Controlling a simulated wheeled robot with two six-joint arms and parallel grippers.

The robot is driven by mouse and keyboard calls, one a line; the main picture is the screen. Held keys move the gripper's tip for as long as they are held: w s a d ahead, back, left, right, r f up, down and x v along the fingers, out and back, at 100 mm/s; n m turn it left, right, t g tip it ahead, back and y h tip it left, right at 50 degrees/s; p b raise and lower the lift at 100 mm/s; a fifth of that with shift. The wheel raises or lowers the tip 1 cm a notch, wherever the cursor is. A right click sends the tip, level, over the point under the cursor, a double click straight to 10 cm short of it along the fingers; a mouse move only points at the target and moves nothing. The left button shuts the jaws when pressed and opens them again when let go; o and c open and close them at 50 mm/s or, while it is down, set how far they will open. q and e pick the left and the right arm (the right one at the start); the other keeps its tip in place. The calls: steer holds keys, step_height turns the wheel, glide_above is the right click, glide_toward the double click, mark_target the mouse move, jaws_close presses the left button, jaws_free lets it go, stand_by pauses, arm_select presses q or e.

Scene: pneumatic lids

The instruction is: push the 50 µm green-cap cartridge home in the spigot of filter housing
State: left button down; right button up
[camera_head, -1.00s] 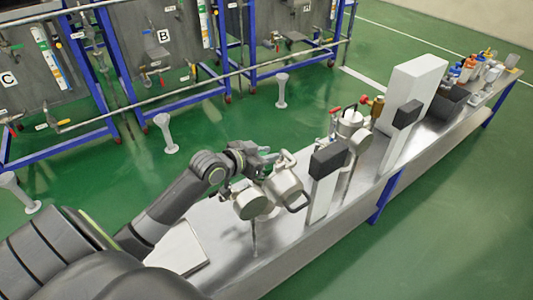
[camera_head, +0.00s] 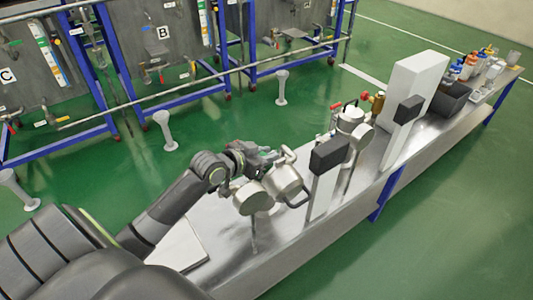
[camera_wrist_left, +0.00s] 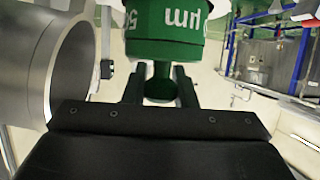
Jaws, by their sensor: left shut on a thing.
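The green cap (camera_wrist_left: 165,28) of the cartridge fills the top of the left wrist view, with an inverted "50 µm" printed in white. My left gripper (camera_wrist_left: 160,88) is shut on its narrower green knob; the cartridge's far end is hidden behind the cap. In the head view my left gripper (camera_head: 264,157) is beside a steel vessel with handles (camera_head: 286,181), which may be the filter housing. A large open steel cylinder (camera_wrist_left: 45,65) stands close to the left of the cap in the wrist view. The spigot cannot be made out. My right gripper is not in view.
A round steel disc (camera_head: 252,198) stands in front of the vessel. Dark boxes on posts (camera_head: 329,154), a second vessel (camera_head: 350,120) and a tall white block (camera_head: 413,88) crowd the steel bench (camera_head: 300,240). A flat pale panel lies near my arm.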

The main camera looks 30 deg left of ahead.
arm_select(q)
steer(key=shift+f+b, duration=0.6)
steer(key=shift+f, duration=0.35)
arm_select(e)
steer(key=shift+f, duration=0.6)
arm_select(q)
steer(key=c, duration=1.1)
jaws_free()
steer(key=p+v, duration=0.6)
steer(key=v, duration=1.1)
steer(key=shift+s+r, duration=0.15)
steer(key=shift+r, duration=0.05)
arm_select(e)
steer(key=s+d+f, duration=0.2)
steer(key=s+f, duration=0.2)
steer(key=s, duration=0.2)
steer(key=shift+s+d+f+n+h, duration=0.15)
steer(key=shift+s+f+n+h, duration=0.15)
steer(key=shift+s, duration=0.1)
